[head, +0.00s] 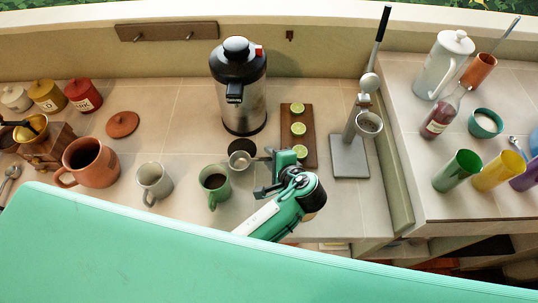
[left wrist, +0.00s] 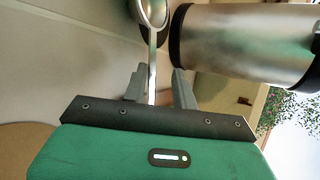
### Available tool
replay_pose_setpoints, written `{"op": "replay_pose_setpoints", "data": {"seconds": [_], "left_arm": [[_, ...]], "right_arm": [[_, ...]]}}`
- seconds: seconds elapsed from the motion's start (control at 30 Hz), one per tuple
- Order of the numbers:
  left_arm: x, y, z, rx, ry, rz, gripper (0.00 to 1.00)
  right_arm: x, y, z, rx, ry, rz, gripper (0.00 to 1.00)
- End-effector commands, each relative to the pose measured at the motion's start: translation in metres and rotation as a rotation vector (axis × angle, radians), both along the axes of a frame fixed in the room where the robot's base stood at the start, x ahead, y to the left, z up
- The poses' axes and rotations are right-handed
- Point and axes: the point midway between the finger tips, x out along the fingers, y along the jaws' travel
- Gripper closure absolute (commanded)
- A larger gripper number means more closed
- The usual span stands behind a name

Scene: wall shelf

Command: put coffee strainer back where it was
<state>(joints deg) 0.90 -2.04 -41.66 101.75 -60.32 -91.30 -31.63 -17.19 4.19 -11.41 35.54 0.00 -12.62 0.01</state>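The coffee strainer, a small metal cup (head: 239,160) with a thin handle, is at the middle of the counter, in front of the steel urn and over or beside a dark round mat (head: 243,147). In the left wrist view the strainer's cup (left wrist: 152,12) is at the top and its handle (left wrist: 152,55) runs down between my fingers. My left gripper (head: 268,161) is at the handle end; in the left wrist view its fingers (left wrist: 159,78) stand apart on either side of the handle, with a visible gap on the right. My right gripper is not in view.
The steel urn (head: 244,100) stands behind the strainer. A green mug (head: 214,192) and white mug (head: 153,181) are at left. A board with lime halves (head: 310,135) and a press (head: 350,157) are at right. A peg rack (head: 167,32) and small hook (head: 290,35) are on the wall.

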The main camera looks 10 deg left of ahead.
Motion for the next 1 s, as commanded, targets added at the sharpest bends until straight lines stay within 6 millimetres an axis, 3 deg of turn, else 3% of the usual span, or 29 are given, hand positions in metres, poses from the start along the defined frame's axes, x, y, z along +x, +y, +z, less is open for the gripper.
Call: {"op": "replay_pose_setpoints", "data": {"seconds": [0.1,0.5,1.0], "left_arm": [[-0.013,-0.012,0.017,-0.002,0.002,-0.002,0.72],[-0.055,-0.05,0.049,0.0,0.001,-0.001,0.72],[-0.069,-0.062,0.055,0.001,-0.002,0.001,0.72]], "right_arm": [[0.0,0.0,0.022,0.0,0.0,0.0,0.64],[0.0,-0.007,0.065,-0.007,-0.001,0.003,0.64],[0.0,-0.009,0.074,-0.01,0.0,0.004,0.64]]}}
